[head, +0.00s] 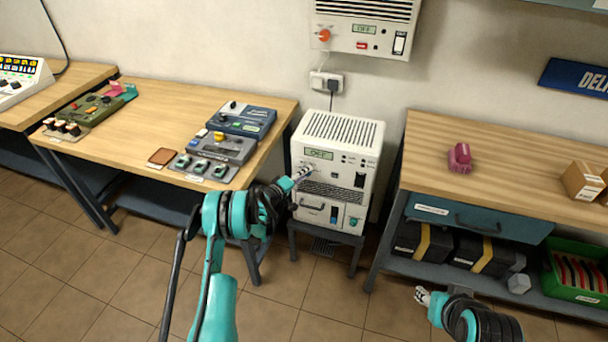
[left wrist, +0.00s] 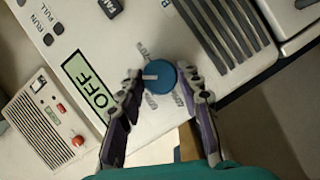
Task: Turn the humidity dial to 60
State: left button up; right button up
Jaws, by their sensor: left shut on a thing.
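The white floor unit (head: 338,135) stands on a low dark stand between two benches. Its small display (head: 319,154) reads OFF, and it reads OFF in the left wrist view (left wrist: 88,85) too. The round blue dial (left wrist: 160,77) sits beside that display, with a white pointer mark on it and small printed labels around it. My left gripper (head: 301,174) reaches the unit's front and hides the dial in the head view. In the left wrist view its fingers (left wrist: 166,88) are shut on the dial from both sides. My right gripper (head: 423,296) is low, away from the unit; its jaw state is unclear.
A wall unit (head: 358,40) with an orange knob (head: 324,35) hangs above. The left bench (head: 165,105) carries several devices. The right bench (head: 500,145) holds a pink object (head: 460,158) and boxes; a drawer (head: 478,215) and a green crate (head: 575,270) are below.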

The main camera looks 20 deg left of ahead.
pick_arm(q)
jog(key=shift+n, duration=0.4)
dwell(0.3)
jog(key=o, duration=1.2)
jog(key=shift+f, duration=0.1)
jog(key=shift+c, duration=0.2)
jog(key=shift+s, duration=0.1)
jog(key=v, duration=1.1)
jog(key=shift+s+a, duration=0.25)
jog(key=shift+s, duration=0.1)
jog(key=shift+f, duration=0.1)
